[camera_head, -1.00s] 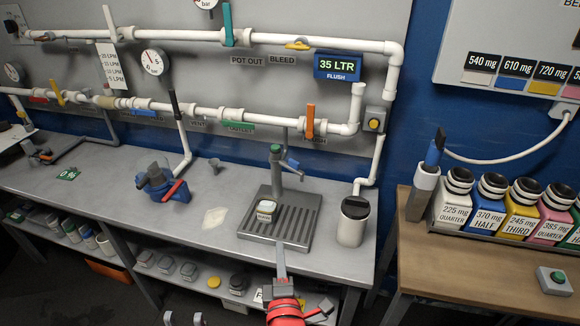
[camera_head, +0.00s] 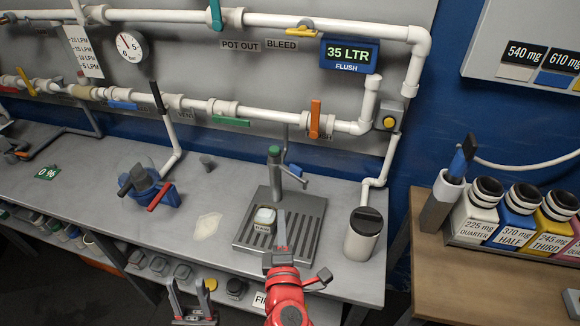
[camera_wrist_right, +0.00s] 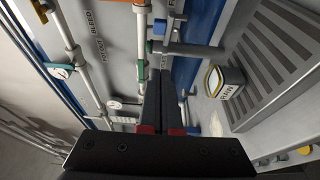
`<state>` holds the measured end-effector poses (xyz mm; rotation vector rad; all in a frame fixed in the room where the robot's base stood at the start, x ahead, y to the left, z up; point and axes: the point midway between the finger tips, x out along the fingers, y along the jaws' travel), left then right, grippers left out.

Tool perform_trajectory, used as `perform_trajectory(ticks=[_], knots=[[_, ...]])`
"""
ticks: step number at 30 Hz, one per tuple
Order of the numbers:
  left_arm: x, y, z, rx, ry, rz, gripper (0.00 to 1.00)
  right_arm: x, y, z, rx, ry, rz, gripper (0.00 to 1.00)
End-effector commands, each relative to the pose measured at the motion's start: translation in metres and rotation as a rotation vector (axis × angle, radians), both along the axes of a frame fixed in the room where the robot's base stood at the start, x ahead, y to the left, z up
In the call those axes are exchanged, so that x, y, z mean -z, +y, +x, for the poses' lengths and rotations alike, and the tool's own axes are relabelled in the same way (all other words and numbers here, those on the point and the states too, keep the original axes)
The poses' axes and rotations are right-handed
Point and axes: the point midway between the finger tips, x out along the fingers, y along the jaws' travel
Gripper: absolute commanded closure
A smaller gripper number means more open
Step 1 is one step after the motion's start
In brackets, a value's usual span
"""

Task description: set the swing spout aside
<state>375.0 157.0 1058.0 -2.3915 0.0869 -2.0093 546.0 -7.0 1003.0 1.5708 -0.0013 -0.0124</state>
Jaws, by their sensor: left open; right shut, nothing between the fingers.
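The swing spout (camera_head: 293,177) is a thin grey arm on a green-capped post (camera_head: 275,168) at the back of the grooved drip tray (camera_head: 307,243). My left gripper (camera_head: 194,288) is open and empty at the bench's front edge.
A small labelled jar (camera_head: 265,217) stands on the tray's left part, close to the right fingers. A dark-lidded white canister (camera_head: 364,235) stands right of the tray. White pipes (camera_head: 270,112) with valve handles run behind.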

Motion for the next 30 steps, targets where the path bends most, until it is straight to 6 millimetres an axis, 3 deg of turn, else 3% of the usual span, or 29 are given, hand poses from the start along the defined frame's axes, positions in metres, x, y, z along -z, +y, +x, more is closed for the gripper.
perform_trajectory(ticks=[8,10,21,30], knots=[[0.016,0.000,0.000,0.000,0.000,0.000,0.55,0.002,-0.001,0.026,0.003,-0.005,0.002,1.00],[0.005,0.000,0.000,0.000,0.000,0.000,0.55,-0.004,0.000,0.038,0.002,-0.002,0.000,1.00],[-0.015,0.000,0.000,0.000,0.000,0.000,0.55,-0.003,-0.003,0.104,0.002,0.001,0.000,1.00],[-0.028,0.000,0.000,0.000,0.000,0.000,0.55,-0.001,-0.027,0.126,-0.001,-0.001,0.000,1.00]])
